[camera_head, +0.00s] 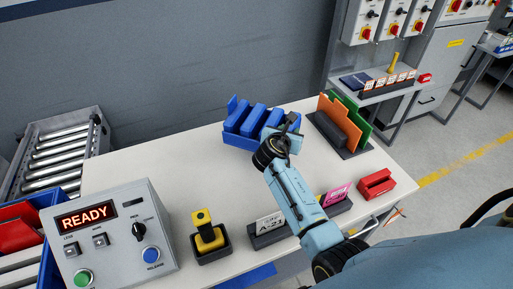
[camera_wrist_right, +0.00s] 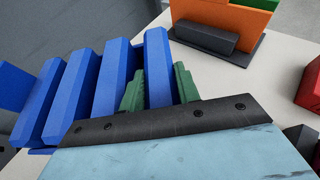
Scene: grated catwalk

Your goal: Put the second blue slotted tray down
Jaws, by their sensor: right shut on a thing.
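The blue slotted tray (camera_head: 243,142) is at the back middle of the white table, with several thick upright slabs and gaps between them. In the right wrist view the slabs (camera_wrist_right: 72,85) line up from the left to the middle. My right gripper (camera_head: 292,133) is at the tray's right end. Its green fingers (camera_wrist_right: 158,90) are on either side of the rightmost blue slab (camera_wrist_right: 157,55), shut on it. The tray's underside is hidden, so I cannot tell whether it touches the table. I cannot make out a separate other tray. My left gripper is not in view.
A dark rack (camera_head: 350,148) with orange and green panels stands close right of the tray. A red block (camera_head: 376,184), sign holder (camera_head: 268,236), yellow-handled item (camera_head: 208,236) and READY control box (camera_head: 110,236) stand along the front. The table left of the tray is clear.

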